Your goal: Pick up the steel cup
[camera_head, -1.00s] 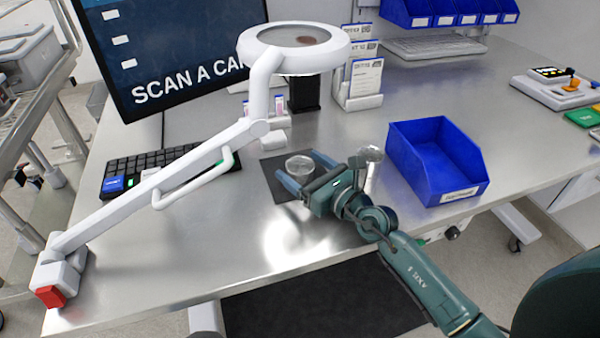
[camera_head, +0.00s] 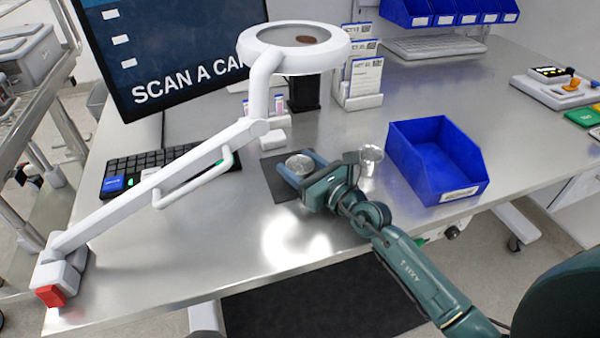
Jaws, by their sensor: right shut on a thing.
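The steel cup (camera_head: 301,163), a small round shiny grey vessel, is between the fingers of my right gripper (camera_head: 295,162) over the dark square mat (camera_head: 270,184). The two blue-green fingers are shut on its sides, one at its left and one at its right. The cup looks upright. Whether its base touches the mat cannot be told. My left gripper is not in view.
A second shiny cup-like vessel (camera_head: 371,157) stands just right of my gripper, before a blue bin (camera_head: 436,165). A white magnifier lamp (camera_head: 265,128) reaches over the bench at the left. A keyboard (camera_head: 150,168) and card holder (camera_head: 362,85) stand behind.

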